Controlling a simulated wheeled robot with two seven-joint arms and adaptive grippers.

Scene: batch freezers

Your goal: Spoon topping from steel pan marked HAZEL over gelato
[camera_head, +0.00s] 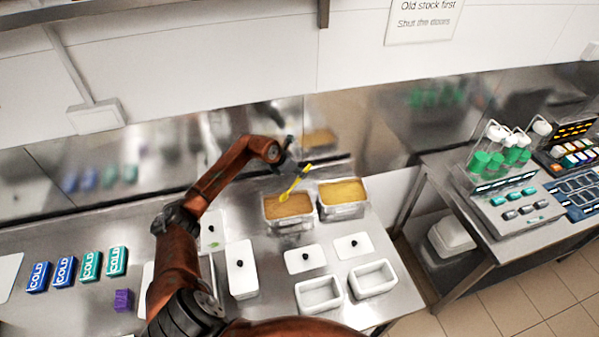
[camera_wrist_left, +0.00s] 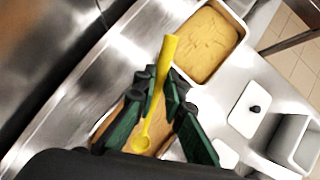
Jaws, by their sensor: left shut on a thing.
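My left gripper (camera_head: 289,165) is shut on a yellow spoon (camera_head: 296,180). In the left wrist view the green fingers (camera_wrist_left: 161,85) pinch the spoon (camera_wrist_left: 168,52) by its handle, with its bowl end pointing down. The spoon is over a steel pan (camera_head: 290,228) filled with a brown, grainy mass; the fingers partly hide this pan in the left wrist view. A second steel pan (camera_head: 343,211) with a golden-yellow fill stands to its right, and shows in the left wrist view (camera_wrist_left: 238,20). No HAZEL marking is legible. My right gripper is not in view.
Two empty white tubs (camera_head: 319,305) stand at the counter's front right, with white lids (camera_head: 305,260) behind them. Blue and teal COLD boxes (camera_head: 63,272) and a purple block (camera_head: 123,300) are at the left.

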